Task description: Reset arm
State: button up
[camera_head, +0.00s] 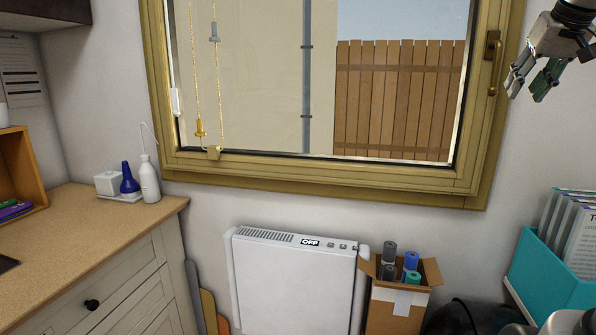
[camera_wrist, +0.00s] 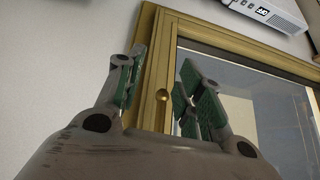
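My gripper (camera_head: 528,88) is at the upper right of the head view, raised in front of the wall beside the window's right edge. Its fingers point down and to the left. In the wrist view the two green-padded fingers (camera_wrist: 162,80) stand apart with nothing between them. The window frame's golden edge shows beyond the gap. The gripper holds nothing, and most of my arm is outside the head view.
A gold-framed window (camera_head: 330,175) with a handle (camera_head: 492,62) is close to my gripper. Below are a white heater (camera_head: 295,280) reading OFF, a cardboard box (camera_head: 396,305) of rolls and a turquoise file holder (camera_head: 545,270). A wooden counter (camera_head: 75,225) stands left.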

jog(key=s+a+f+n+g, duration=0.1)
jog(key=s+a+f, duration=0.3)
jog(key=s+f, duration=0.2)
jog(key=s+a+f+n+g, duration=0.1)
jog(key=s+a+f, duration=0.4)
jog(key=f, duration=0.5)
jog(key=s+a+f+n+y, duration=0.1)
jog(key=s+a+f, duration=0.3)
jog(key=s+f, duration=0.3)
jog(key=shift+s+a+f+g, duration=0.2)
jog(key=shift+s+f+g, duration=0.15)
jog(key=shift+f+g, duration=0.1)
